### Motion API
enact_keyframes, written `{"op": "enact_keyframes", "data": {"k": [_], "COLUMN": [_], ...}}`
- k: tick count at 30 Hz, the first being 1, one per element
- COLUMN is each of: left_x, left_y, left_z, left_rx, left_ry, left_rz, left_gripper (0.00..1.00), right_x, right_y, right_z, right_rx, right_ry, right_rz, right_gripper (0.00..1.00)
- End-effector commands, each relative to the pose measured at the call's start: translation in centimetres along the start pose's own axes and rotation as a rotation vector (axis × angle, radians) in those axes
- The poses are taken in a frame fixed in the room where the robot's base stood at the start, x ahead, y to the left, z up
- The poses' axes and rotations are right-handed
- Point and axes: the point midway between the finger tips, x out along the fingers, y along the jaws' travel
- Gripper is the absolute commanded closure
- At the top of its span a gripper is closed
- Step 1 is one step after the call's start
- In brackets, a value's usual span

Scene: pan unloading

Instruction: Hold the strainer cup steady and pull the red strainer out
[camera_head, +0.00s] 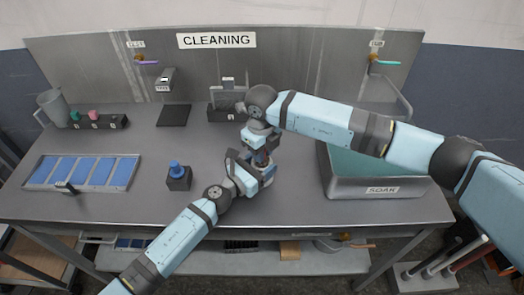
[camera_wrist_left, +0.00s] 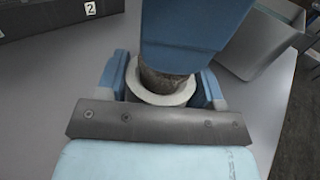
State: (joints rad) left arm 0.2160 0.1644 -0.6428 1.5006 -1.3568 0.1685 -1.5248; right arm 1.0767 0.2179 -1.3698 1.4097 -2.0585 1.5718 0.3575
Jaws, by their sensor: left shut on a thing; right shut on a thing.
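The strainer cup (camera_wrist_left: 181,99) is a pale round cup between the two blue fingers of my left gripper (camera_wrist_left: 164,88) in the left wrist view. In the head view only a small part of the cup (camera_head: 267,181) shows, and my left gripper (camera_head: 257,176) is shut on it. The strainer (camera_wrist_left: 160,80) shows as a brownish mesh cylinder standing in the cup's mouth; its lower end is hidden inside. My right gripper (camera_head: 262,154) is above the cup, shut on the strainer, and its blue body covers the strainer's top.
The grey soak basin (camera_head: 378,187) stands on the table to the right. A dark numbered stand (camera_head: 222,114) is behind the arms. The table front left of the cup is clear.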

Motion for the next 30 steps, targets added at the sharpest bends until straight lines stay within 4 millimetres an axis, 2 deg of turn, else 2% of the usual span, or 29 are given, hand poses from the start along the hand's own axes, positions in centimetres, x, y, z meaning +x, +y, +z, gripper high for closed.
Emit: {"op": "enact_keyframes", "data": {"k": [30], "left_x": [0.0], "left_y": [0.0], "left_z": [0.0], "left_rx": [0.0], "left_ry": [0.0], "left_rz": [-0.001], "left_gripper": [0.66], "right_x": [-4.0], "right_y": [0.0], "right_z": [0.0], "right_rx": [0.0], "right_ry": [-0.002], "right_rz": [-0.001], "right_gripper": [1.0]}}
